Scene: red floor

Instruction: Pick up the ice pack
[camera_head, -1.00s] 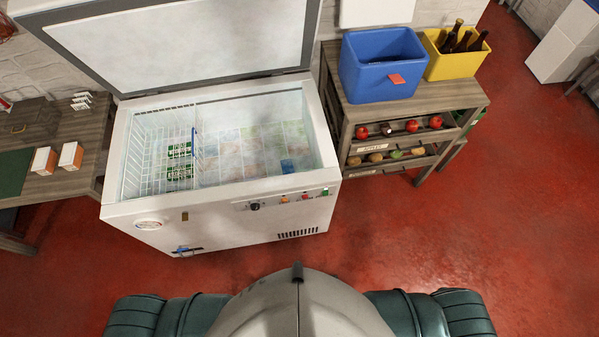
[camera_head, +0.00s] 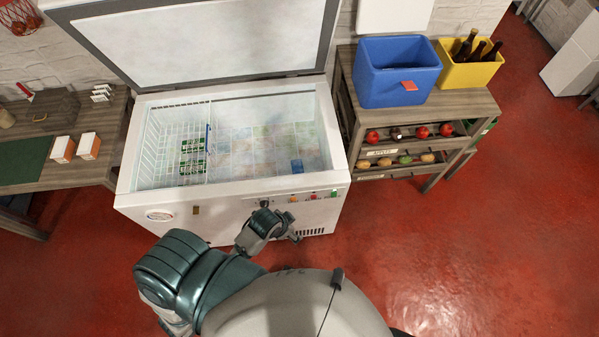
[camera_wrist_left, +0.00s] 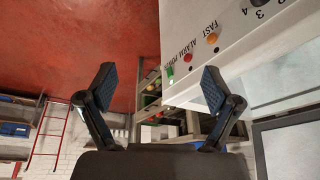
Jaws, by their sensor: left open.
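A small blue block, which looks like the ice pack (camera_head: 297,166), lies inside the open chest freezer (camera_head: 160,214), towards the right end of its floor. My left gripper (camera_head: 294,237) is low in front of the freezer's front panel, outside and below the rim. In the left wrist view, the left gripper (camera_wrist_left: 157,78) has its two fingers spread wide with nothing between them. The freezer's buttons show beyond the right finger. The ice pack does not show in the wrist view. My right gripper is not in view.
A white wire basket (camera_head: 155,140) with green packs hangs at the freezer's left end. The raised lid (camera_head: 200,40) stands behind. A shelf unit (camera_head: 470,103) with blue (camera_head: 375,85) and yellow (camera_head: 480,72) bins stands right. A wooden table (camera_head: 105,130) is left. Red floor is open at right.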

